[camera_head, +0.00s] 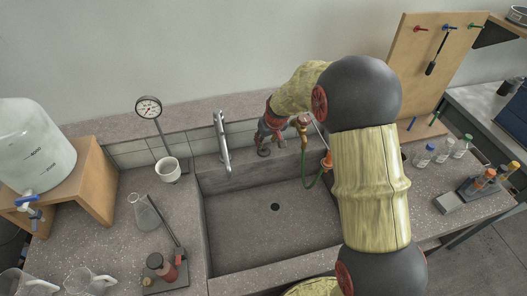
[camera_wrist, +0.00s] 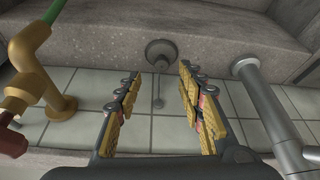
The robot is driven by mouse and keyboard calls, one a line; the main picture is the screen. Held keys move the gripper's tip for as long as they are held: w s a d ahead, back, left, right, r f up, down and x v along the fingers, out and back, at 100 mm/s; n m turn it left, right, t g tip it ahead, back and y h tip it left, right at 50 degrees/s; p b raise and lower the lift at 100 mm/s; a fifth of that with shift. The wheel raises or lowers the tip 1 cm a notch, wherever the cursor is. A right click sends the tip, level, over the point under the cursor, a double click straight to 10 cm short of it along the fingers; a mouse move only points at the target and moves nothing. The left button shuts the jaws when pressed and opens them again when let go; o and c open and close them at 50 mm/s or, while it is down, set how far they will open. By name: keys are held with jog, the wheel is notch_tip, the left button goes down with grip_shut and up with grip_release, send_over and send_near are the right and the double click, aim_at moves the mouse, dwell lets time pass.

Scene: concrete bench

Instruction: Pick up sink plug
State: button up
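The sink plug (camera_wrist: 161,48) is a dark grey round piece with a thin stem ending in a small knob, in the upper middle of the wrist view. In the head view it looks like the small dark disc (camera_head: 264,152) on the sink's back ledge, just below my gripper (camera_head: 262,136). My gripper is open in the wrist view (camera_wrist: 159,71), its two yellow-padded fingers apart. The plug shows between and just beyond the fingertips; I see no contact. The stem shows between the fingers.
The steel faucet (camera_head: 222,142) stands close to my gripper on the left in the head view. A brass valve (camera_head: 303,124) with a green hose is close on the right. The stone sink basin (camera_head: 245,232) is empty.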

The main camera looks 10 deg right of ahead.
aim_at(264, 147)
jog(key=x, duration=0.1)
jog(key=b+x, duration=0.2)
jog(key=x, duration=0.1)
jog(key=shift+s+a+f, duration=0.15)
jog(key=shift+s+f, duration=0.05)
jog(key=shift+s, duration=0.05)
jog(key=shift+w+f, duration=0.25)
jog(key=shift+f, duration=0.1)
jog(key=shift+r, duration=0.1)
jog(key=shift+s, duration=0.1)
grip_shut()
